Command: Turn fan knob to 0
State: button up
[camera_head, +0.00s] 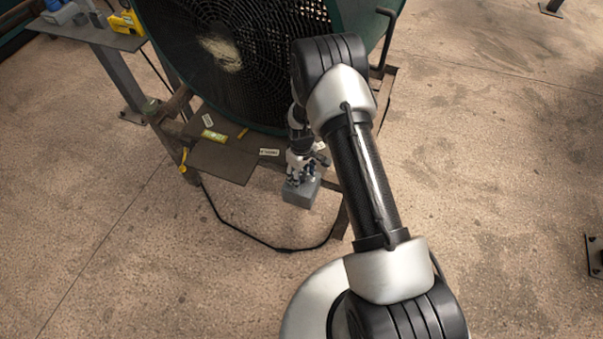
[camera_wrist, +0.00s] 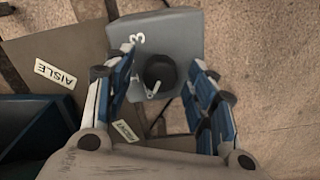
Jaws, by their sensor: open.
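The fan knob (camera_wrist: 160,70) is a round black knob on the face of a grey control box (camera_wrist: 182,25). A white pointer on the knob points toward the bottom of the wrist view, slightly left. A white 3 is printed on the box to the upper left of the knob. In the head view the grey box (camera_head: 300,194) sits below the fan, and the knob is hidden there. My gripper (camera_wrist: 163,62) is open, with one blue-padded finger on each side of the knob and a visible gap to both. It also shows above the box in the head view (camera_head: 303,172).
The large fan (camera_head: 240,50) with a dark green rim stands behind my gripper. Its brown shelf (camera_head: 222,162) carries small labels and a yellow level. A black cable (camera_head: 240,232) loops on the concrete floor. A grey table (camera_head: 90,35) stands at upper left.

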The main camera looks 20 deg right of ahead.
notch_tip(320, 180, up, 12)
dwell(0.5)
jog(key=shift+r, duration=0.1)
notch_tip(320, 180, up, 13)
jog(key=m+t, duration=0.1)
send_over(302, 176)
jog(key=s, duration=0.2)
jog(key=s+r+m+t, duration=0.1)
jog(key=s+r, duration=0.2)
jog(key=r, duration=0.2)
jog(key=s+r+m, duration=0.1)
jog(key=s+r, duration=0.2)
jog(key=r, duration=0.3)
jog(key=s+r+m+t, duration=0.1)
jog(key=s+r, duration=0.3)
jog(key=s, duration=0.6)
jog(key=s+r+m+t, duration=0.1)
jog(key=s+r, duration=0.3)
jog(key=s, duration=0.6)
jog(key=shift+r+m+t, duration=0.15)
jog(key=shift+m+t, duration=0.15)
jog(key=shift+m, duration=0.4)
